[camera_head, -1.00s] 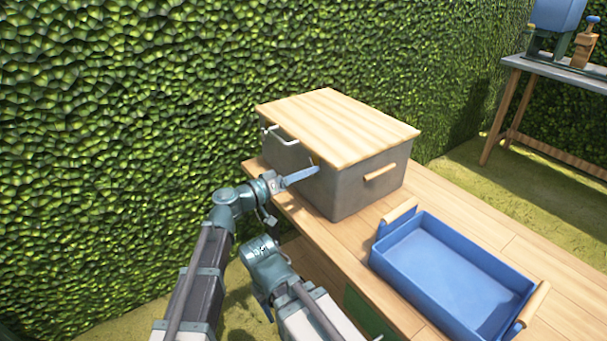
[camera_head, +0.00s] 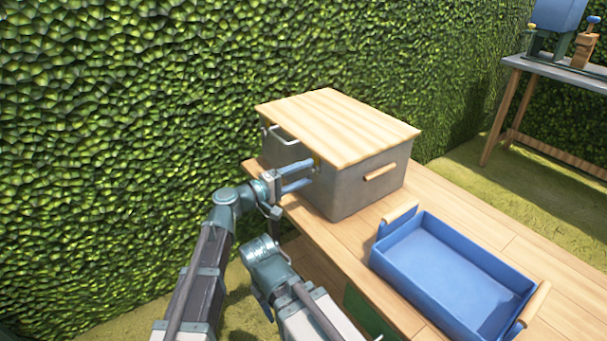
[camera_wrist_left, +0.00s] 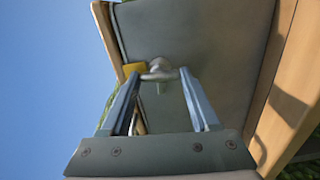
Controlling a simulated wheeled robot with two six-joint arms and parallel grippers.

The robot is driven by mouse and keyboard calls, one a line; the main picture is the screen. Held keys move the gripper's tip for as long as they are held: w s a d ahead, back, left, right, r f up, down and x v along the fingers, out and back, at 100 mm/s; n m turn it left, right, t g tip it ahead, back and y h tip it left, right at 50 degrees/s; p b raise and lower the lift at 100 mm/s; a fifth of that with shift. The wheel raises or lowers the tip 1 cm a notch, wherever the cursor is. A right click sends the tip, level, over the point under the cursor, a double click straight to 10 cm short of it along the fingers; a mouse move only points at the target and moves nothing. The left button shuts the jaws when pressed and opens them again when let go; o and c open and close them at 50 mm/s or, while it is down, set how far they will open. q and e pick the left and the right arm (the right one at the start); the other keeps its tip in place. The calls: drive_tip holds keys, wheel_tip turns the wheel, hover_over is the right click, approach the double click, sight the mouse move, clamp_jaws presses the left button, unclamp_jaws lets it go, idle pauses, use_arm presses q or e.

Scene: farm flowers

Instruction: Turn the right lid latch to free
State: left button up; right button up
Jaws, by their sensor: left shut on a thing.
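The grey box (camera_head: 375,190) with a pale wooden lid (camera_head: 335,125) stands on the wooden bench. The right lid latch is a grey metal knob (camera_wrist_left: 158,70) beside a small yellow piece (camera_wrist_left: 135,70) on the box front, under the lid edge. My left gripper (camera_head: 312,172) is at this latch, with its two blue fingers one above the other in the head view. The latch is mostly hidden in the head view. My right arm is low in front of the bench; its jaw state is unclear.
A white handle (camera_head: 285,136) is on the box front and a wooden handle (camera_head: 381,172) on its side. A blue tray (camera_head: 455,270) with wooden grips stands on the bench (camera_head: 490,220) to the right. A hedge rises behind.

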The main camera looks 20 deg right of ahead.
use_arm(q)
drive_tip(key=shift+n, duration=0.5)
drive_tip(key=o, duration=1.4)
drive_tip(key=shift+c, duration=0.2)
drive_tip(key=v, duration=1.3)
drive_tip(key=shift+a, duration=0.4)
drive_tip(key=shift+s, duration=0.15)
